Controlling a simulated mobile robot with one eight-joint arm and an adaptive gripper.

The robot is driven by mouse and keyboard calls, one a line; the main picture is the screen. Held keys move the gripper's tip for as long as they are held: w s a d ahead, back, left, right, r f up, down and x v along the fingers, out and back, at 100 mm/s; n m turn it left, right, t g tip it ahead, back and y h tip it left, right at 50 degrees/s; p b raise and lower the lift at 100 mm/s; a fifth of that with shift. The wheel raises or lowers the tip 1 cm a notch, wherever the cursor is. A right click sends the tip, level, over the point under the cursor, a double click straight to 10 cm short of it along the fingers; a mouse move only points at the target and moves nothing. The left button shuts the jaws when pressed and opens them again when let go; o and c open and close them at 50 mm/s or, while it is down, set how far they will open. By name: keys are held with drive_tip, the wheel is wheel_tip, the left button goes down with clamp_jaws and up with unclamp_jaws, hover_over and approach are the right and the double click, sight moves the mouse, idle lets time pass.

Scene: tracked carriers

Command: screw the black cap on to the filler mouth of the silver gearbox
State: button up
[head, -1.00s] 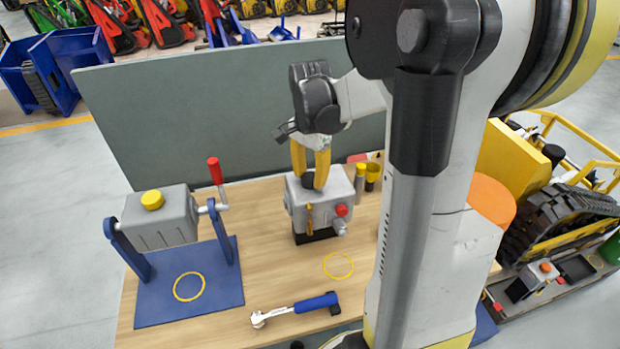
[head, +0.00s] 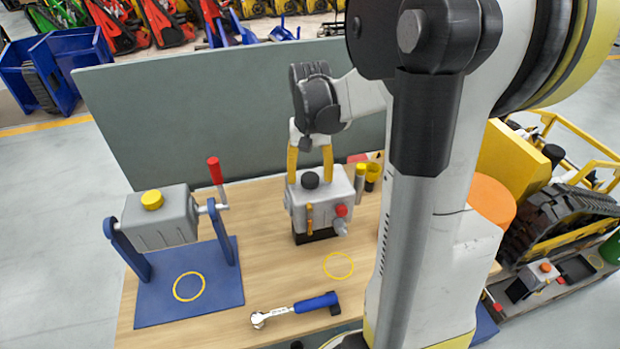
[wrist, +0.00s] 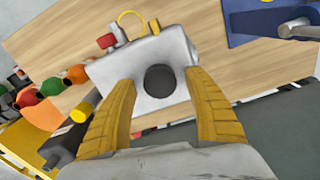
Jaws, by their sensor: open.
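The silver gearbox (head: 329,199) stands on the wooden bench, with a red knob and a yellow part on its near side. The black cap (head: 310,180) sits on top of the gearbox, over where the filler mouth would be; the mouth itself is hidden. In the wrist view the cap (wrist: 160,81) shows as a dark disc on the gearbox top (wrist: 185,48). My gripper (head: 310,166) is open above the gearbox. Its yellow fingers stand apart on either side of the cap and do not touch it.
A second grey box with a yellow cap (head: 152,200) hangs in a blue stand (head: 222,290) at the left. A blue-handled ratchet (head: 295,308) lies at the bench front. Yellow-topped pots (head: 373,172) stand right of the gearbox. A grey panel (head: 200,120) rises behind.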

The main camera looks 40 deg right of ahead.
drive_tip(key=n, duration=2)
drive_tip(key=c, duration=1)
drive_tip(key=shift+c, duration=0.4)
